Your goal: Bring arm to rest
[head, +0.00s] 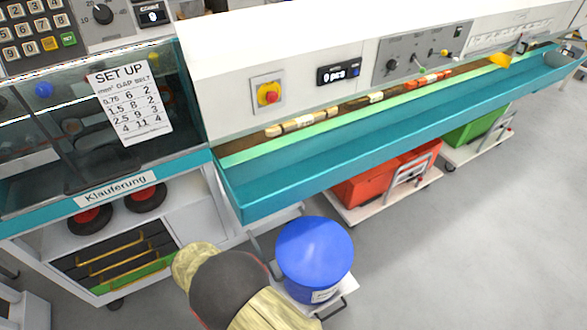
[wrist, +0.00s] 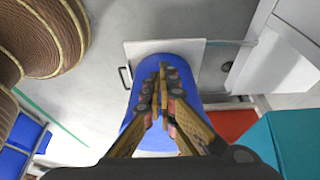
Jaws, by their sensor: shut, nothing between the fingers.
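My gripper (wrist: 161,80) shows in the wrist view with its two yellow and dark fingers brought together at the tips. It is shut and holds nothing. Behind the fingers is a blue drum (wrist: 185,62) on a white trolley (wrist: 136,47), and the fingers hide part of the drum. The drum (head: 315,250) also shows in the head view, at the bottom centre. I cannot make out my gripper in the head view.
A long machine with a teal trough (head: 380,140) runs along the right. A cabinet labelled Klauferung (head: 115,188) stands at left. Red crates (head: 365,186) and a green crate (head: 470,130) sit on trolleys. Floor (head: 480,250) is clear at right.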

